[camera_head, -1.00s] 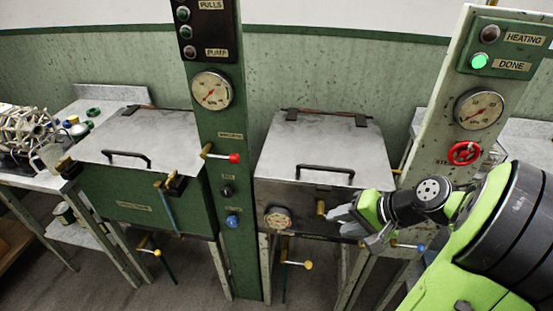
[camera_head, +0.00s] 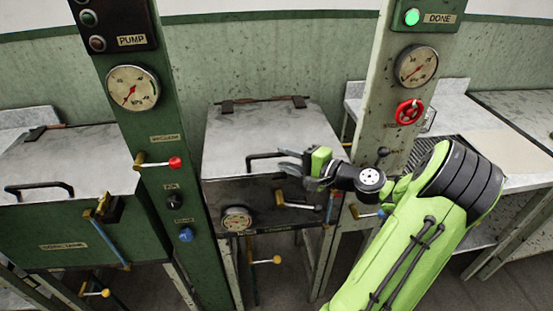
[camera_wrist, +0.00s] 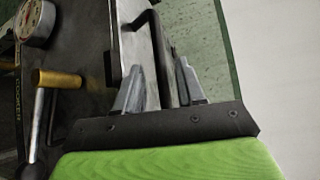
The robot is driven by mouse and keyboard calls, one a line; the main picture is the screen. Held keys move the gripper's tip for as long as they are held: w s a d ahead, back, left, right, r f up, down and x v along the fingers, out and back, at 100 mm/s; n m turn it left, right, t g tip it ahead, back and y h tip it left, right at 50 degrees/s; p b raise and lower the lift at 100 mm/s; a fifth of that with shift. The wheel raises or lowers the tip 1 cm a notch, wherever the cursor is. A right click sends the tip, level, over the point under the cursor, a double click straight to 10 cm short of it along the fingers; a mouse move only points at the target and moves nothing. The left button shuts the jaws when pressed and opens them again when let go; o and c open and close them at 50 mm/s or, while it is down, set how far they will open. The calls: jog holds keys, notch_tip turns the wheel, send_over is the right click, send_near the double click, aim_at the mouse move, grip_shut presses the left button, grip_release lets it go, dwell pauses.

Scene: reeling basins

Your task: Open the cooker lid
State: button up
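The cooker (camera_head: 255,195) is the dark box in the middle, labelled COOKER in the wrist view (camera_wrist: 75,55). Its flat grey steel lid (camera_head: 245,125) lies closed. A black bar handle (camera_head: 263,156) stands near the lid's front edge. My gripper (camera_head: 288,160) is at the right end of this handle, over the front edge. In the wrist view its two fingers (camera_wrist: 160,85) are apart, so it is open. The handle (camera_wrist: 152,22) runs down towards the space between the fingers. I cannot tell whether they touch it.
A brass-ended lever (camera_head: 282,198) sticks out of the cooker's front below my gripper. A gauge (camera_head: 237,218) is left of it. Free air lies above the lid.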

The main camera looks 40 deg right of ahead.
aim_at(281, 156)
jog(key=x, duration=0.3)
jog(key=shift+w, duration=0.3)
jog(key=shift+c, duration=0.2)
grip_shut()
